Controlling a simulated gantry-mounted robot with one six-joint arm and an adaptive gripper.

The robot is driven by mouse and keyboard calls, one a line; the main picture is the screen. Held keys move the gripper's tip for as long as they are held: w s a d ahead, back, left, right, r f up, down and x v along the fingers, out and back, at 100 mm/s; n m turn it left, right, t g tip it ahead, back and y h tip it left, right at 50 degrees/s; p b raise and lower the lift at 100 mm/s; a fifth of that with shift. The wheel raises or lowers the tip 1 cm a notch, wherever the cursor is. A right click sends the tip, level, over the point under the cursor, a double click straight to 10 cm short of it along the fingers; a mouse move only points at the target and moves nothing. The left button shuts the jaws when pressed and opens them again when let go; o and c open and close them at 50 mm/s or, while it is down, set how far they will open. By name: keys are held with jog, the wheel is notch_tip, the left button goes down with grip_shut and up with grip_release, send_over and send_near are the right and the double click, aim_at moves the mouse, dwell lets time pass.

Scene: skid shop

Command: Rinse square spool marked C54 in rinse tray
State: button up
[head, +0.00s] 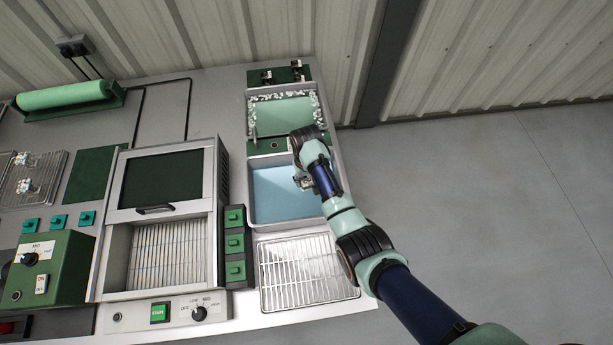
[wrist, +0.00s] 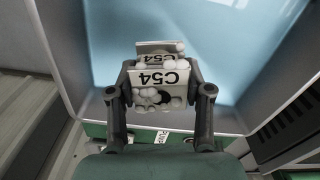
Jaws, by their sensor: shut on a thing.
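The square spool marked C54 (wrist: 160,78) is pale with black lettering, and white suds cling to its top and lower part. My gripper (wrist: 161,92) is shut on it, one finger at each side. In the head view my gripper (head: 304,182) hangs over the right part of the rinse tray (head: 256,212), a light-walled basin of blue water. The water also fills the background of the wrist view (wrist: 92,20). The spool appears above the water; its exact height is hard to tell. In the head view my arm partly hides it.
A sudsy green-water tray (head: 283,110) lies behind the rinse tray. A wire drain rack (head: 308,270) lies in front of it. Green switches (head: 235,243) and a cabinet with a raised door (head: 165,185) stand to the left. Open floor lies right of the bench.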

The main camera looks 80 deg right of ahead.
notch_tip(320, 180, down, 8)
jog(key=b, duration=0.5)
jog(key=shift+f, duration=0.1)
jog(key=shift+f+b, duration=0.3)
dwell(0.3)
dwell(0.8)
jog(key=shift+w+a+r, duration=0.1)
jog(key=shift+w+a, duration=0.1)
jog(key=shift+w, duration=0.25)
jog(key=shift+w+a, duration=0.15)
jog(key=shift+w, duration=0.3)
jog(key=shift+s, duration=0.1)
jog(key=shift+s+d+r+p, duration=0.1)
jog(key=shift+s+d+p, duration=0.15)
jog(key=shift+s, duration=0.2)
jog(key=shift+s+d+r+p, duration=0.15)
jog(key=shift+s+p, duration=0.1)
jog(key=shift+s, duration=0.15)
jog(key=shift+s+d+f, duration=0.15)
jog(key=shift+s+d, duration=0.05)
jog(key=shift+s, duration=0.2)
jog(key=shift+s+d+f, duration=0.1)
jog(key=shift+s+d, duration=0.05)
jog(key=shift+s, duration=0.25)
